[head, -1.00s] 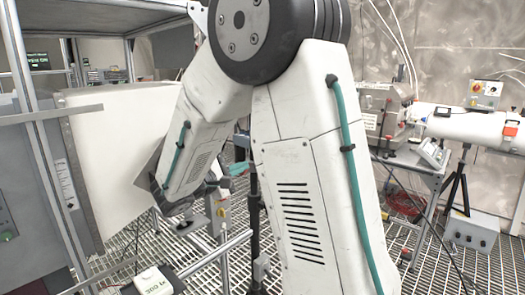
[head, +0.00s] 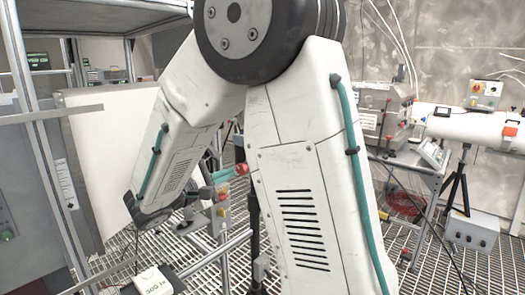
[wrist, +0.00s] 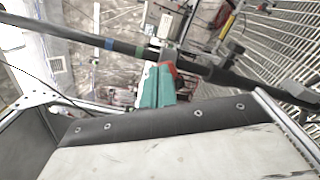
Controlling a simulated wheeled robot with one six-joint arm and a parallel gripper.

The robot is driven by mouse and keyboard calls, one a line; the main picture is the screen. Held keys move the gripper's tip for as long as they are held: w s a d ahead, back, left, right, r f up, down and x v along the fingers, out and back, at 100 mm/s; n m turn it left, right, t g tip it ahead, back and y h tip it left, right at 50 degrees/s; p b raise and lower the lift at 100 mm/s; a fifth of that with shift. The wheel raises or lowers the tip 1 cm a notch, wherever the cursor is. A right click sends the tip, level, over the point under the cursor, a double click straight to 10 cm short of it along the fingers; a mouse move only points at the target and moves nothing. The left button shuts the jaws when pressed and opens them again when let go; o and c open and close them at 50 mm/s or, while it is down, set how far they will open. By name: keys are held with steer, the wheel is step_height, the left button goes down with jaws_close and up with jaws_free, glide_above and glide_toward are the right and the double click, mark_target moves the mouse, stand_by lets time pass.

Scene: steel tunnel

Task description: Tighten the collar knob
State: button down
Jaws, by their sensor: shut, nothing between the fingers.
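A black pole stands on the grating in the head view (head: 253,190), partly hidden by my arm. A red collar knob (head: 242,169) shows at its left side. In the wrist view, the dark pole (wrist: 75,38) crosses the picture at a slant, with a collar (wrist: 205,62) around it. A red part (wrist: 172,67), likely the knob, sits by the collar. My gripper (wrist: 160,70), with teal fingers, is shut and empty, its tips close to the red part. Whether they touch cannot be told.
A white panel (head: 105,140) stands behind my forearm at left. A metal rail (head: 215,252) and a small labelled box (head: 154,281) are low in front. A bench with instruments (head: 405,158) and a tripod (head: 457,185) stand at right. Open grating lies between.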

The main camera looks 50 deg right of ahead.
mark_target(242, 174)
steer(key=shift+w+d+r, duration=0.1)
steer(key=shift+w+d, duration=0.1)
steer(key=shift+d, duration=0.8)
steer(key=shift+w+d+r, duration=0.1)
steer(key=shift+w+d, duration=0.1)
steer(key=shift+d, duration=0.75)
steer(key=shift+w+d+r, duration=0.1)
steer(key=shift+w+d, duration=0.1)
steer(key=shift+d, duration=0.8)
steer(key=shift+w+f, duration=0.35)
steer(key=shift+f, duration=0.1)
steer(key=shift+s+f, duration=0.3)
steer(key=shift+f, duration=0.1)
steer(key=shift+s+f, duration=0.15)
steer(key=shift+f, duration=0.25)
steer(key=shift+s, duration=0.35)
steer(key=a, duration=0.6)
steer(key=shift+s, duration=0.15)
